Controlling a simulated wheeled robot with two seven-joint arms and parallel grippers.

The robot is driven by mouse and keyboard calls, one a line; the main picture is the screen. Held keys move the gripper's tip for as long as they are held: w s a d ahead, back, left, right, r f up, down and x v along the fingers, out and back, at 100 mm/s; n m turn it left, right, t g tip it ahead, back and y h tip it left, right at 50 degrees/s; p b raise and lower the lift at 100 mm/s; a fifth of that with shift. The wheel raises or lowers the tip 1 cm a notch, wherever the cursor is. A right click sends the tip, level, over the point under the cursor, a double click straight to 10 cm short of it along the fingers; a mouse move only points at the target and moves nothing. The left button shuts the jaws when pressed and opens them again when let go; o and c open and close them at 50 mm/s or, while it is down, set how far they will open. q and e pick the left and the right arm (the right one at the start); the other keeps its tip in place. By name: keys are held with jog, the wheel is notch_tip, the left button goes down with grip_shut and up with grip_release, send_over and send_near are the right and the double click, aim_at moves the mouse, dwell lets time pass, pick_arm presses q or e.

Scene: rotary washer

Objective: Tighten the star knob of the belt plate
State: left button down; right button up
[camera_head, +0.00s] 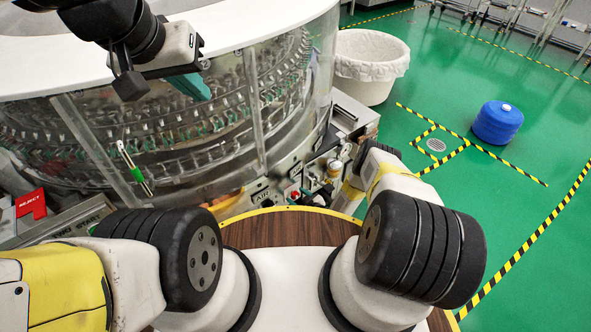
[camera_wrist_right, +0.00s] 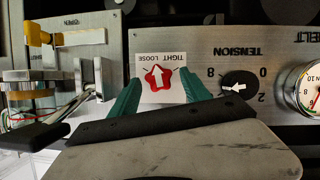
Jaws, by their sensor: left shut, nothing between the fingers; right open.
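The red star knob (camera_wrist_right: 157,77) shows in the right wrist view. It sits on a white plate (camera_wrist_right: 147,97) lettered TIGHT and LOOSE, and its white arrow points up in the picture towards the lettering. My right gripper (camera_wrist_right: 161,84) is open. Its teal fingers stand on either side of the knob, with nothing clearly gripped; whether they touch it I cannot tell. In the head view the knob cannot be made out, and my right arm partly hides the panel area. My left gripper (camera_head: 196,86) is shut and empty, raised in front of the washer's clear wall.
Beside the knob are a black tension dial (camera_wrist_right: 240,86) and a round gauge (camera_wrist_right: 310,88). A yellow handle (camera_wrist_right: 38,34) is on the other side. The rotary washer (camera_head: 190,130) fills the back left. A white bin (camera_head: 368,70) and blue drum (camera_head: 497,123) stand on open green floor.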

grip_shut()
dwell(0.3)
jog(key=shift+w+m, duration=0.1)
jog(key=shift+m, duration=0.2)
jog(key=shift+d+m+g+y, duration=0.1)
jog(key=shift+m+g+y, duration=0.45)
jog(key=shift+m, duration=0.35)
jog(key=shift+w+d+f+m+g+y, duration=0.1)
jog(key=shift+m+g+y, duration=0.25)
jog(key=shift+m+y, duration=0.65)
grip_release()
